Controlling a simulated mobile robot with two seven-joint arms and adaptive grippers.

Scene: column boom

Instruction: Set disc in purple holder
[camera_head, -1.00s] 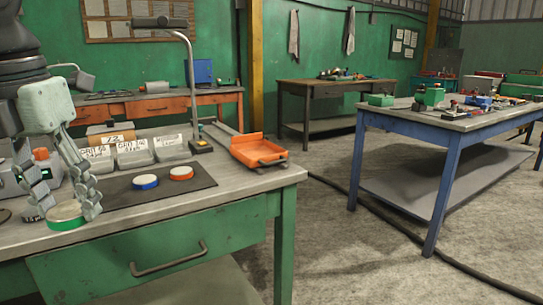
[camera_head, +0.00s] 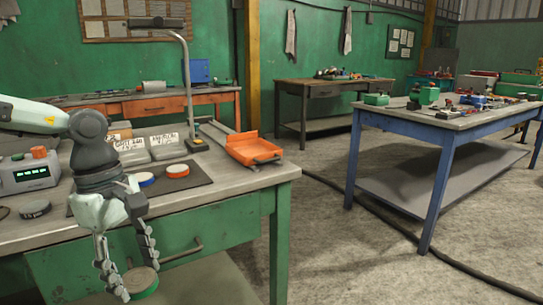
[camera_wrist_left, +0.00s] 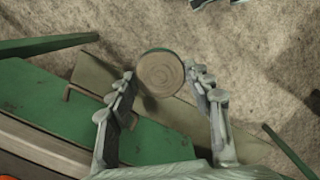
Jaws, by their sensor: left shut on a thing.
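My left gripper (camera_head: 126,277) points down in front of the green workbench, below its top edge. It is shut on a green-rimmed disc (camera_head: 141,282) with a pale top, held at the fingertips. In the left wrist view the disc (camera_wrist_left: 160,73) sits between the two fingers (camera_wrist_left: 163,85) above the floor. A blue-rimmed disc (camera_head: 145,179) and an orange-rimmed disc (camera_head: 177,170) lie on the dark mat (camera_head: 190,183). I cannot make out a purple holder in either view. My right gripper is not in view.
The green workbench (camera_head: 225,200) carries grey bins (camera_head: 167,145), an orange tray (camera_head: 254,150), a lamp (camera_head: 187,80) and a box with a green display (camera_head: 28,176). A blue table (camera_head: 440,120) with small items stands at right. Floor between them is open, crossed by a cable (camera_head: 380,219).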

